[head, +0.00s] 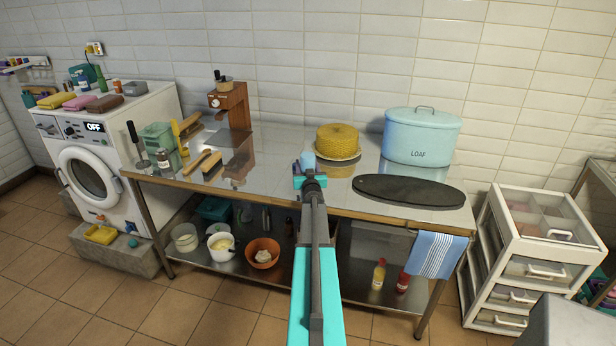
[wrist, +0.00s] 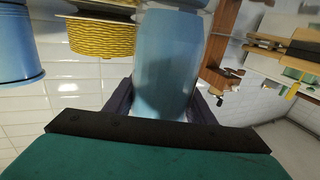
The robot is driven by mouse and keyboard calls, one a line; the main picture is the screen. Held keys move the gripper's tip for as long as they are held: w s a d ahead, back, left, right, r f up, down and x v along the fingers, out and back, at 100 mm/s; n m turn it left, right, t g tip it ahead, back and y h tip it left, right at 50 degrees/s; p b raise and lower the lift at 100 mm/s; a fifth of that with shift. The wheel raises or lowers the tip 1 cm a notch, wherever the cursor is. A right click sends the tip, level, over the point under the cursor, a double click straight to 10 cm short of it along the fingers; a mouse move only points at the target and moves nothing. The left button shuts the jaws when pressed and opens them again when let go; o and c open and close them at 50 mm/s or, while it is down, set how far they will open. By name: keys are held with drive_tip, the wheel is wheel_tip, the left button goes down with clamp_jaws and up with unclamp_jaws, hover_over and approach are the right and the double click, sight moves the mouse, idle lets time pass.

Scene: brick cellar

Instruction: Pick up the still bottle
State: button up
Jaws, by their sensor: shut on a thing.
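A light blue bottle (wrist: 165,60) fills the middle of the wrist view, between the two dark fingers of my gripper (wrist: 163,100). The gripper is shut on it. In the head view, my gripper (head: 309,174) is over the front part of the steel table, and only a small pale blue part of the bottle (head: 308,160) shows above it. My gripper and arm hide the rest. I cannot tell whether the bottle touches the table top.
A yellow woven cake-shaped thing (head: 338,141) stands on a plate just behind and right. A blue LOAF bin (head: 421,137) and a dark oval board (head: 409,191) are to the right. A wooden machine (head: 231,104) and brushes (head: 203,163) are to the left.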

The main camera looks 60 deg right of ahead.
drive_tip(key=shift+r, duration=0.15)
drive_tip(key=shift+c, duration=0.5)
drive_tip(key=r, duration=0.2)
drive_tip(key=b, duration=0.3)
approach(307, 157)
drive_tip(key=s+d+f, duration=0.2)
drive_tip(key=d, duration=0.1)
drive_tip(key=shift+s+f, duration=0.15)
drive_tip(key=shift+s, duration=0.15)
drive_tip(key=shift+w+a, duration=0.1)
drive_tip(key=shift+a, duration=0.05)
idle(0.5)
